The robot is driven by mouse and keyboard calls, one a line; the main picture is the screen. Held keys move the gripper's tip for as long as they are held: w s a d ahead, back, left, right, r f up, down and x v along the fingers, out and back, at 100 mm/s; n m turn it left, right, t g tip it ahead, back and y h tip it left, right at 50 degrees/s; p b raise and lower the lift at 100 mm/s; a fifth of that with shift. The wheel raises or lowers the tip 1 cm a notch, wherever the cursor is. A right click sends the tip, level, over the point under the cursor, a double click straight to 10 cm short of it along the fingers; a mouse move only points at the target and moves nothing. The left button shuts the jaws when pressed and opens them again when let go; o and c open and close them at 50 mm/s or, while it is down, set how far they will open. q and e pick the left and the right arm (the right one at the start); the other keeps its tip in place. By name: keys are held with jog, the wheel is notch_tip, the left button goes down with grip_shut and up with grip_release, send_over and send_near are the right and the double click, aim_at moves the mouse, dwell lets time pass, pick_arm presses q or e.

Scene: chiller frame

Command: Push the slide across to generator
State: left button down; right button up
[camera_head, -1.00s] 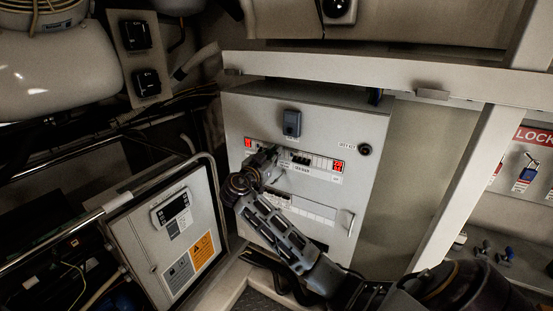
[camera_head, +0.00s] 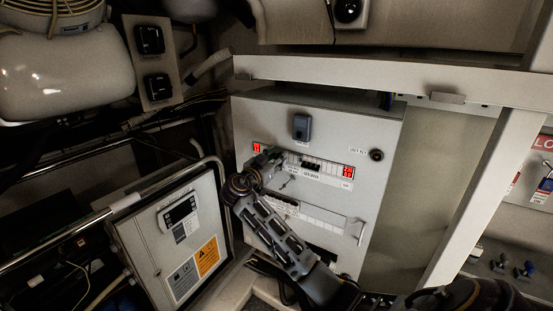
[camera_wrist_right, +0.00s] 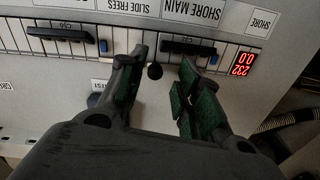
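The grey switch panel (camera_head: 330,120) has a breaker row with shore and generator labels and a red display at each end. My right gripper (camera_head: 270,155) is at the left part of this row, by the left display. In the right wrist view, which shows the panel upside down, the gripper (camera_wrist_right: 164,66) is open. A small round black knob (camera_wrist_right: 155,72) is between its fingers, apparently untouched; I cannot be sure it belongs to the slide. The labels SHORE MAIN and SLIDE FREES are readable above it. A black breaker (camera_wrist_right: 190,46) lies behind the right finger. My left gripper is not in view.
A key-switch box (camera_head: 301,127) sits above the row, and a black round knob (camera_head: 376,155) to its right. A handle (camera_head: 361,232) sticks out lower right. A cabinet with a metal rail (camera_head: 172,185) stands close at left. A white beam (camera_head: 370,76) crosses above.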

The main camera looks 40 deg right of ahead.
jog(key=shift+s, duration=0.15)
jog(key=v, duration=1.2)
dwell(0.3)
dwell(0.4)
